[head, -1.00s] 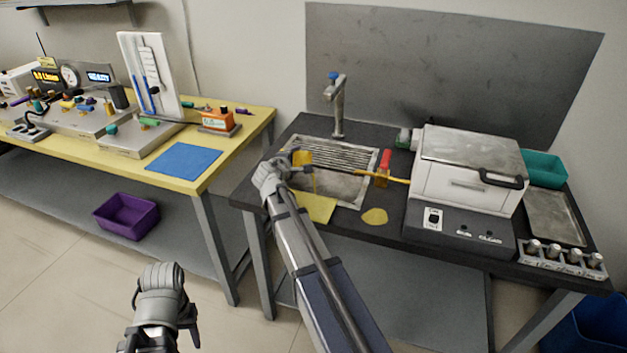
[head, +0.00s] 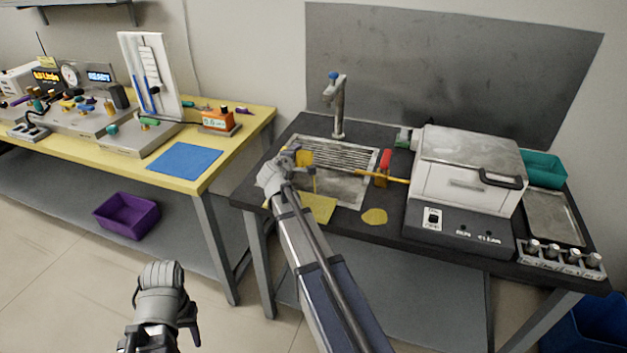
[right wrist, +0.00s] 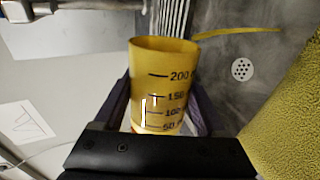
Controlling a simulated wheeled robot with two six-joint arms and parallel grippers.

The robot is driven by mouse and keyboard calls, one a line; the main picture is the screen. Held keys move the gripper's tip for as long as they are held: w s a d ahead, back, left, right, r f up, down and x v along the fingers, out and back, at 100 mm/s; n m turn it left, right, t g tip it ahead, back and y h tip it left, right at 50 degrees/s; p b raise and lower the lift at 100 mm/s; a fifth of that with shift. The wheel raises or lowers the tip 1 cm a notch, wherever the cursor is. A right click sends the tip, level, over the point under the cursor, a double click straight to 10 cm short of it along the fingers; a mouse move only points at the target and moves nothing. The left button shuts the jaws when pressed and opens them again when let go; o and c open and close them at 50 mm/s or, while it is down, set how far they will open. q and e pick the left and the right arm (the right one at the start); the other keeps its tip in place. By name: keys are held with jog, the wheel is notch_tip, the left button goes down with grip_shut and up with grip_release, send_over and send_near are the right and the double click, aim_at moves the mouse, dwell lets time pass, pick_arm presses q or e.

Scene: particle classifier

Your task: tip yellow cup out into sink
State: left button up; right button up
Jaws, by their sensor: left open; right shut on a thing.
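My right gripper (head: 290,163) is shut on the yellow cup (head: 305,158) over the left part of the sink (head: 350,187). In the right wrist view the cup (right wrist: 163,75), with black volume marks, sits between the fingers and appears tilted toward the sink. A thin yellow strand runs from its rim; in the head view it drops toward the basin. I cannot tell how much is inside. The drain (right wrist: 242,69) shows beside the cup in the right wrist view. My left gripper (head: 160,332) is open and low, away from both tables.
A yellow cloth (head: 319,208) lies at the sink's front edge, a yellow patch (head: 374,217) beside it. The tap (head: 337,105) rises behind the sink.

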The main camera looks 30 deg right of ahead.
aim_at(305, 155)
jog(key=shift+s+d+r+m+t+y+p, duration=0.2)
jog(key=shift+s+d+r+m+t+y, duration=0.15)
jog(key=shift+m, duration=0.45)
jog(key=shift+s+d+r+m+t+y+p, duration=0.2)
jog(key=shift+r+m+t+y, duration=0.2)
jog(key=shift+m, duration=0.4)
dwell(2.0)
jog(key=shift+s+d+r+m+t+y+b, duration=0.25)
jog(key=shift+m+t, duration=0.1)
jog(key=shift+m, duration=0.25)
jog(key=shift+s+d+r+m+t+y+b, duration=0.15)
jog(key=shift+s+d+m+t, duration=0.15)
jog(key=shift+m, duration=0.3)
dwell(2.4)
